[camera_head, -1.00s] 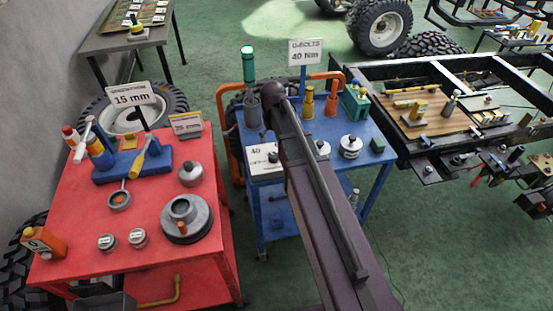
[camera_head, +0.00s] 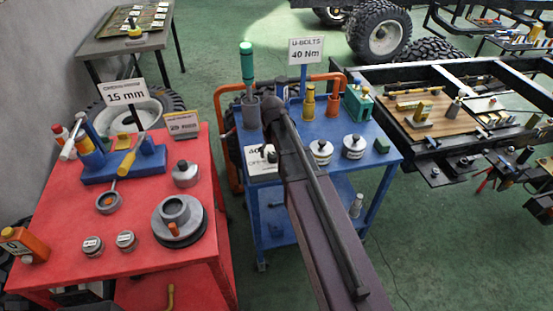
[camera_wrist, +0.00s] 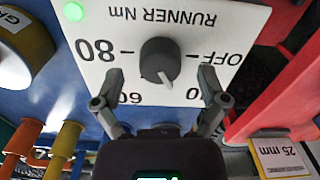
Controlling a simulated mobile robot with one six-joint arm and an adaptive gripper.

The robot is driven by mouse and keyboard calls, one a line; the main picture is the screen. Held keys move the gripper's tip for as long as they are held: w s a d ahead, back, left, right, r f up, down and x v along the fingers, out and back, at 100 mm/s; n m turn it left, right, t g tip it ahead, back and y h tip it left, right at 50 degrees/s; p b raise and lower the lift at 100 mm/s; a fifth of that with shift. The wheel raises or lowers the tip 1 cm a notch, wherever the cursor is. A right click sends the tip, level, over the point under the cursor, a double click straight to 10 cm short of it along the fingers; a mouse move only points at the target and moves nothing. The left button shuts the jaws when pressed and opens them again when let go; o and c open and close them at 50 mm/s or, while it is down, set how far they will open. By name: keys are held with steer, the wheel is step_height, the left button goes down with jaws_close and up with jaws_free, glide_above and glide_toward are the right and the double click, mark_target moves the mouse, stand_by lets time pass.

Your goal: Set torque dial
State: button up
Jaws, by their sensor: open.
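The torque dial is a black knob (camera_wrist: 160,60) on a white panel (camera_wrist: 205,40) marked RUNNER Nm, upside down in the wrist view. Readable marks are OFF, 60 and 80; another mark ending in 0 is partly hidden by a finger. The knob's pale pointer line faces down and slightly right, between 60 and the partly hidden mark. A green lamp (camera_wrist: 73,11) glows at the panel's corner. My gripper (camera_wrist: 160,102) is open, its fingers apart on the knob's lower left and lower right, not closed on it. In the head view the panel (camera_head: 262,170) is partly behind my arm.
The blue cart (camera_head: 345,130) holds a sign reading U-BOLTS 40 Nm (camera_head: 306,50), round weights, orange and yellow fittings and a green-topped post (camera_head: 247,62). A red cart (camera_head: 60,235) with tools stands left. A chassis frame (camera_head: 440,150) stands right.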

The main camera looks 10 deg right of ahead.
steer(key=shift+f+b, duration=0.45)
steer(key=shift+f, duration=0.25)
steer(key=shift+c, duration=0.2)
steer(key=c, duration=1.1)
steer(key=shift+o, duration=0.4)
steer(key=shift+d, duration=0.35)
steer(key=shift+a, duration=0.25)
steer(key=shift+c, duration=0.6)
